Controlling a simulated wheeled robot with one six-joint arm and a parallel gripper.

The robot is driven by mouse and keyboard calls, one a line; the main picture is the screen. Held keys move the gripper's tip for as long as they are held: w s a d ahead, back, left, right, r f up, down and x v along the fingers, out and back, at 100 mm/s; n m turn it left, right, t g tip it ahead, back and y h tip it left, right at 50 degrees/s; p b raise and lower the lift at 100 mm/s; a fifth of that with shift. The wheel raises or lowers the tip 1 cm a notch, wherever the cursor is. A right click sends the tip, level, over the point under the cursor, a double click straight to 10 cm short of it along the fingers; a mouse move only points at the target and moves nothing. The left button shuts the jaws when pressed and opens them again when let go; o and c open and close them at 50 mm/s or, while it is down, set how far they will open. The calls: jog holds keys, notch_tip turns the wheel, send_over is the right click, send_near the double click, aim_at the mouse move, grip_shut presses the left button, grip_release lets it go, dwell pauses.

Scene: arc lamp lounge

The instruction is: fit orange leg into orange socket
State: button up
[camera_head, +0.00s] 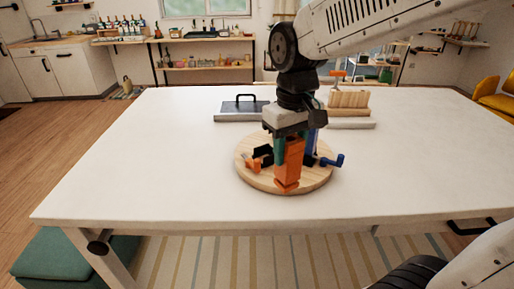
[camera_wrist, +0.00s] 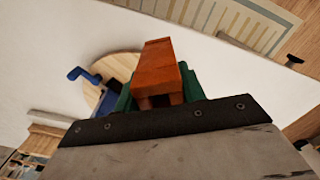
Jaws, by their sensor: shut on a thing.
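My gripper (camera_head: 289,138) has green fingers and is shut on the orange leg (camera_head: 289,158), a blocky upright piece. The leg is over the front part of a round wooden board (camera_head: 249,178). A wider orange part (camera_head: 287,185) shows at its lower end; I cannot tell whether this is the orange socket or the leg's own foot, nor whether the leg is seated. In the wrist view the orange leg (camera_wrist: 156,70) sits between the green fingers (camera_wrist: 165,92) and hides what is beneath it.
A blue part with a lever (camera_head: 335,160) is on the board's right; small orange and black parts (camera_head: 256,161) are on its left. Behind stand a grey block with a black handle (camera_head: 241,108) and a wooden block (camera_head: 348,101). The white table (camera_head: 130,160) is clear at left.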

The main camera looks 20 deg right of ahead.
jog(key=w+d+f, duration=0.1)
jog(key=w, duration=1.5)
jog(key=shift+w+f, duration=0.15)
jog(key=shift+f, duration=1.95)
grip_shut()
jog(key=o, duration=1.1)
grip_release()
jog(key=shift+s, duration=0.2)
jog(key=r, duration=1.2)
jog(key=shift+w, duration=0.2)
jog(key=shift+c, duration=1.1)
jog(key=shift+s+d+f, duration=0.25)
jog(key=shift+s+f, duration=0.7)
jog(key=shift+f, duration=1.85)
jog(key=shift+s+d+f, duration=0.2)
jog(key=shift+s+f, duration=0.75)
jog(key=shift+f, duration=1.9)
jog(key=shift+s+d+f, duration=0.25)
jog(key=shift+s+f, duration=0.7)
jog(key=shift+f, duration=1.85)
